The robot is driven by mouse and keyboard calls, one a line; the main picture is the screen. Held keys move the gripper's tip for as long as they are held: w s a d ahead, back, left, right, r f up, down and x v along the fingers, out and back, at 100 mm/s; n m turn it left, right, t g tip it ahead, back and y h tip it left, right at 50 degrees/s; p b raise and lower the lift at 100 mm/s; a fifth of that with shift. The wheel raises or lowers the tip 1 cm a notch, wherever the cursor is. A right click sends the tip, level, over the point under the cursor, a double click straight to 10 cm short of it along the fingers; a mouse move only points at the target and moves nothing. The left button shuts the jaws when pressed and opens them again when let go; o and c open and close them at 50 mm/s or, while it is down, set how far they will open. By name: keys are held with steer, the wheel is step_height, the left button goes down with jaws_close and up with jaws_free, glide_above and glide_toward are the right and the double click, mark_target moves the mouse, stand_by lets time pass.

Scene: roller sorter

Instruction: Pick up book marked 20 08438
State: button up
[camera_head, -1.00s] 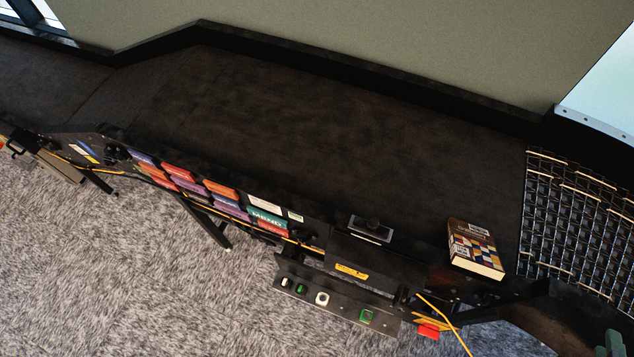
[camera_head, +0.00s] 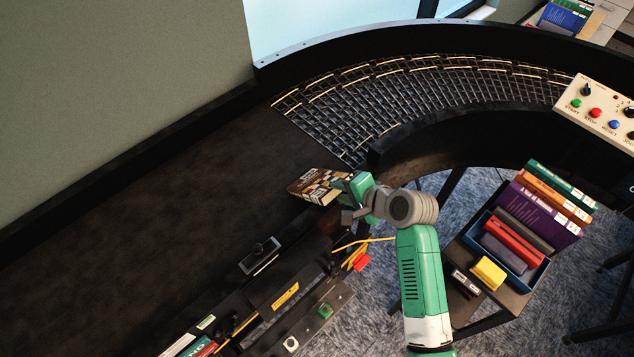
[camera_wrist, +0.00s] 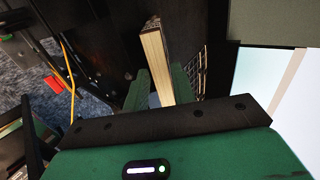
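A thick book (camera_head: 313,184) with a multicoloured cover lies on the dark belt, close to its inner edge and short of the roller section. Any number on it is too small to read in the head view. My gripper (camera_head: 346,196) is at the book's right end, and my green arm hides part of that end. In the wrist view, the book (camera_wrist: 157,62) shows its pale page edge reaching in between my two green fingers (camera_wrist: 160,92). The fingers stand apart, with a gap left of the book; the right finger is close to it. I cannot tell whether it touches.
A curved roller section (camera_head: 345,100) begins just beyond the book. A black rail with a small bracket (camera_head: 260,256) runs along the belt's inner edge. A side table holds a blue bin (camera_head: 505,255), a yellow block (camera_head: 488,273) and several books. The belt left of the book is clear.

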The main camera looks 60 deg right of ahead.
steer(key=shift+x, duration=1)
jaws_close()
steer(key=shift+r, duration=0.1)
step_height(320, 180, up, 10)
steer(key=shift+c, duration=1)
jaws_free()
jaws_close()
step_height(320, 180, up, 8)
steer(key=s+p, duration=0.2)
steer(key=p, duration=0.6)
steer(key=shift+s+a, duration=0.15)
steer(key=shift+a, duration=0.2)
